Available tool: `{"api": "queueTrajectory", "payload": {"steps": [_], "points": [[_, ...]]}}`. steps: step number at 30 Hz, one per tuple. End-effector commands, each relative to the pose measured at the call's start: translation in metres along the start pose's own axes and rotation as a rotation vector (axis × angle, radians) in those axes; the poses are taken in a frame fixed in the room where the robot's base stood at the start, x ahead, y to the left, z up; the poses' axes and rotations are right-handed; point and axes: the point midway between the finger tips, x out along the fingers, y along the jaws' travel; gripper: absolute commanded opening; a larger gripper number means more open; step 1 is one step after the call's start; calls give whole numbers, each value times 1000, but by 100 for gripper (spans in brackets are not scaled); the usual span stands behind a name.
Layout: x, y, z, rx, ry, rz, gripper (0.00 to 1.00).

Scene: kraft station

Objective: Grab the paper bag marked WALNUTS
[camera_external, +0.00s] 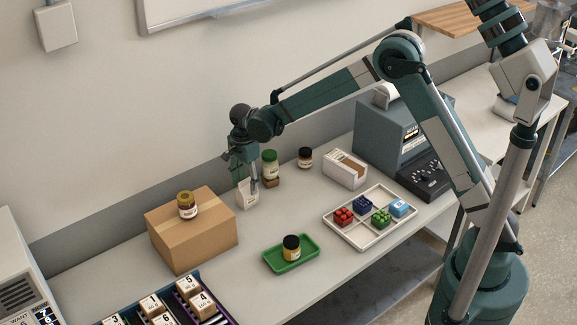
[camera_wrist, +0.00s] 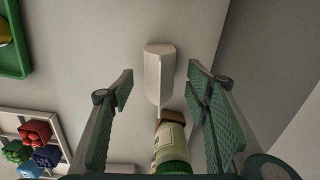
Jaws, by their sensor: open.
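A small pale paper bag (camera_external: 246,196) stands on the bench just right of the cardboard box. Its marking is too small to read, and my fingers hide part of it. In the wrist view a pale, narrow shape that looks like the bag's top (camera_wrist: 159,72) lies between and beyond the fingertips. My gripper (camera_external: 246,178) is open, pointing down over the bag, with one finger in front of it in the external view. In the wrist view my gripper (camera_wrist: 160,88) has a finger on each side of the bag, with gaps showing on both sides.
A green-capped jar (camera_external: 270,168) stands close behind the bag; it also shows in the wrist view (camera_wrist: 171,148). A dark-lidded jar (camera_external: 305,158) is farther right. A cardboard box (camera_external: 190,235) with a jar on top is left. A green tray (camera_external: 272,262) is in front.

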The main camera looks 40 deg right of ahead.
Motion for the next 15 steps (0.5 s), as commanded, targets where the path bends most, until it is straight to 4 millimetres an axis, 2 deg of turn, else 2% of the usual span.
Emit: {"api": "queueTrajectory", "payload": {"steps": [15], "points": [[9,0,0,0,0,0,48]]}}
